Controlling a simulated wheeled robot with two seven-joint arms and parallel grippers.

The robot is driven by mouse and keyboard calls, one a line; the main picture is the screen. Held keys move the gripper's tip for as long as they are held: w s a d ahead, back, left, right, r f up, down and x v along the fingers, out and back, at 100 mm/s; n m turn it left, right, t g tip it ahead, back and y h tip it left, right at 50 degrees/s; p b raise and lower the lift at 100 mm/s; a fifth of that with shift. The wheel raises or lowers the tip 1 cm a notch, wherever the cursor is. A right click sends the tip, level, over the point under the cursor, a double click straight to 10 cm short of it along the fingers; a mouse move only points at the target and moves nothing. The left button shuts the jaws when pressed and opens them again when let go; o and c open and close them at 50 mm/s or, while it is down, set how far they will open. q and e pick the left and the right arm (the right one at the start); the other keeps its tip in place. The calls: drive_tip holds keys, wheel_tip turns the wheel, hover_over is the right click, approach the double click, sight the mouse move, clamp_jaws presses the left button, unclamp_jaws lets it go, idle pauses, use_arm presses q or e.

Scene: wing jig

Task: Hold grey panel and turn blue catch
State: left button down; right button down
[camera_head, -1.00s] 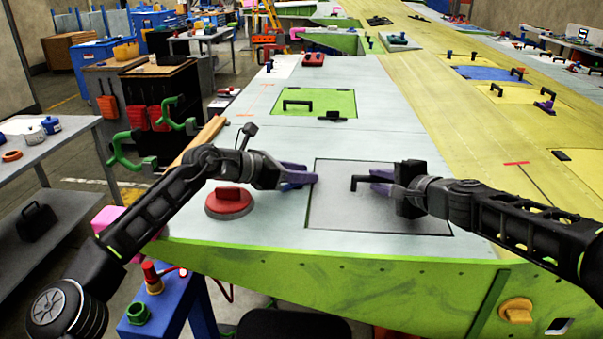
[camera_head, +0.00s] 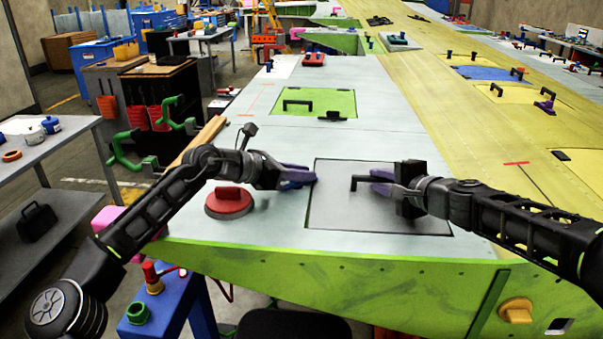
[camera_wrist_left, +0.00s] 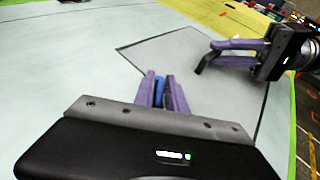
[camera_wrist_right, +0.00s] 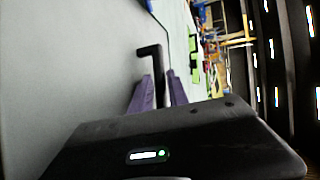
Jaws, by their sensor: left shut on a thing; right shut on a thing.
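The grey panel (camera_head: 340,215) lies in the wing top, with a dark outline around it; it also shows in the left wrist view (camera_wrist_left: 225,100). Its black handle (camera_head: 357,180) is between the fingers of my right gripper (camera_head: 380,181), which is shut on it; the handle's bent end stands out past the fingers in the right wrist view (camera_wrist_right: 150,55). My left gripper (camera_head: 312,177) is at the panel's left edge. It is shut on the blue catch (camera_wrist_left: 159,90), seen between its purple fingers in the left wrist view and mostly hidden in the head view.
A red round piece with a grip (camera_head: 229,201) stands on the wing left of the panel, close to my left arm. A green panel with a black handle (camera_head: 315,102) lies farther back. The wing's green front edge (camera_head: 340,270) is nearest me.

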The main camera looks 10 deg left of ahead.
use_arm(q)
drive_tip(key=shift+r, duration=0.1)
drive_tip(key=shift+w+n+t+y, duration=0.1)
drive_tip(key=shift+n+t+y, duration=1)
drive_tip(key=shift+n, duration=0.1)
drive_tip(key=n+t+y, duration=0.2)
drive_tip(key=n+y, duration=0.1)
drive_tip(key=shift+d, duration=0.1)
drive_tip(key=shift+n+y, duration=0.5)
use_arm(e)
drive_tip(key=shift+f, duration=0.1)
use_arm(q)
drive_tip(key=shift+a+f+n+t+y, duration=0.15)
drive_tip(key=shift+a+n+t+y, duration=0.1)
drive_tip(key=shift+n+y, duration=0.8)
drive_tip(key=shift+a+f+n+t+y, duration=0.15)
drive_tip(key=shift+n+t+y, duration=0.1)
drive_tip(key=shift+n+y, duration=0.8)
drive_tip(key=c, duration=1.5)
unclamp_jaws()
drive_tip(key=shift+a, duration=0.1)
drive_tip(key=shift+r, duration=0.1)
drive_tip(key=shift+r, duration=0.1)
